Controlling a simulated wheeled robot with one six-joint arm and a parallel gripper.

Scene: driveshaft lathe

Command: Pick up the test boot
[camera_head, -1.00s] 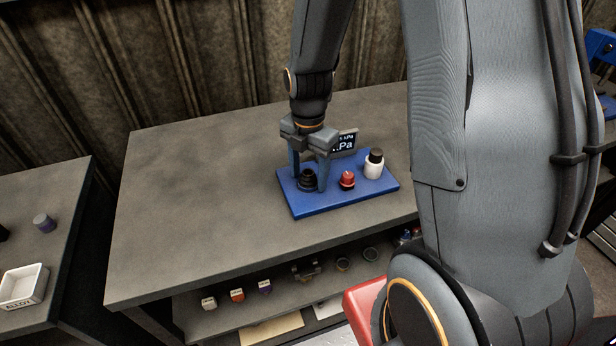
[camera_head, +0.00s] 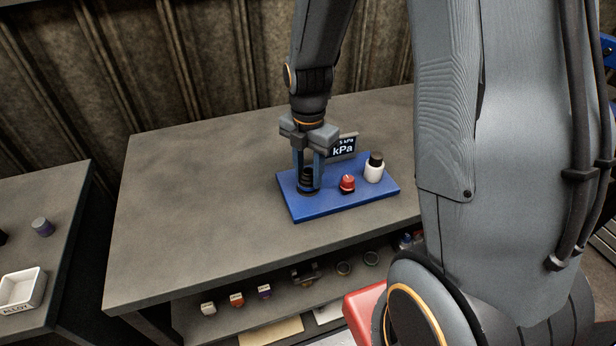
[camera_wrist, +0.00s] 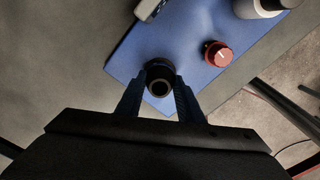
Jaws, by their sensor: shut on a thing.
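The test boot is a small black ribbed rubber piece (camera_head: 308,181) standing on the left part of a blue base plate (camera_head: 336,205). My gripper (camera_head: 308,185) points straight down over it, with its two blue-grey fingers shut on the boot's sides. In the wrist view the boot (camera_wrist: 160,82) shows as a dark ring with a lighter hollow centre between the fingertips (camera_wrist: 161,90). Its underside is hidden, so I cannot tell whether it is clear of the plate.
A red knob (camera_head: 347,183), a white bottle with a black cap (camera_head: 374,170) and a kPa display (camera_head: 343,147) stand on the same plate, right of my gripper. The grey bench top (camera_head: 190,200) is bare to the left. A lower shelf holds several small parts.

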